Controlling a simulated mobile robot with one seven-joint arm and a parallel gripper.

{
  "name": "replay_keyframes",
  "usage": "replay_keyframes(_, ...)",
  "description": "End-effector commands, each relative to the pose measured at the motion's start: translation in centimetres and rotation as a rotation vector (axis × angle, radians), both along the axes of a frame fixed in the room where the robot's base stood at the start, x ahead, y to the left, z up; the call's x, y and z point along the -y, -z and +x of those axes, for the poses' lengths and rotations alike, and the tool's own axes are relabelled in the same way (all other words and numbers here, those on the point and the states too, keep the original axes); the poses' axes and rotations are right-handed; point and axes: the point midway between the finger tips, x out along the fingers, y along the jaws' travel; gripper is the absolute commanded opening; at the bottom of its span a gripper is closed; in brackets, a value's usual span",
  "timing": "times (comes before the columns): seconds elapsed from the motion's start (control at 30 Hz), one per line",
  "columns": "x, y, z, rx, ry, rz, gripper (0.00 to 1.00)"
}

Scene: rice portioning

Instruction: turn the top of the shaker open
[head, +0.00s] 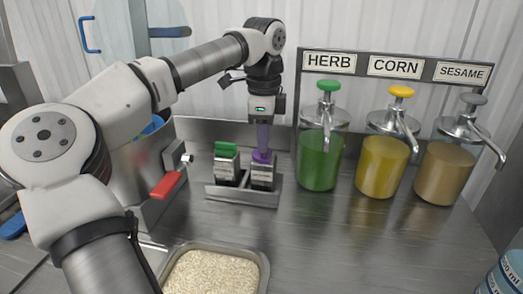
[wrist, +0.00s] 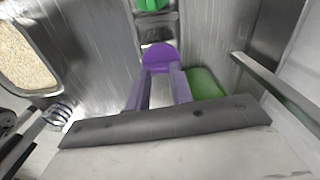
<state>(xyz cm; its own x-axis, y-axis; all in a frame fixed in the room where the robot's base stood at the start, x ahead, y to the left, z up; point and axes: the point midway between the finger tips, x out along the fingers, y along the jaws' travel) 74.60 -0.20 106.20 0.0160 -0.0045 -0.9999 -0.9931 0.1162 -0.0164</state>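Two dark, labelled shakers stand side by side in a metal holder (head: 240,197). The left shaker has a green top (head: 227,149). The right shaker (head: 262,176) has a purple top (head: 262,157), which also shows in the wrist view (wrist: 159,56). My gripper (head: 262,148) points straight down at the purple top. In the wrist view my gripper's two purple fingers (wrist: 163,72) stand apart, with the purple top at their tips. I cannot tell whether they press on it. The green top also shows in the wrist view (wrist: 152,4).
Herb (head: 319,160), corn (head: 382,167) and sesame (head: 444,173) pump jars stand to the right under a sign. A rice tray (head: 266,270) is at the front. A steel container with a red handle (head: 166,185) is at left.

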Motion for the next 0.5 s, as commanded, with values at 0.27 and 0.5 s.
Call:
replay_keyframes(0.27, -0.2, 1.1, -0.1, -0.019, 0.001, 0.003, 0.29)
replay_keyframes(0.5, -0.2, -0.6, -0.1, -0.019, 0.0, 0.004, 0.29)
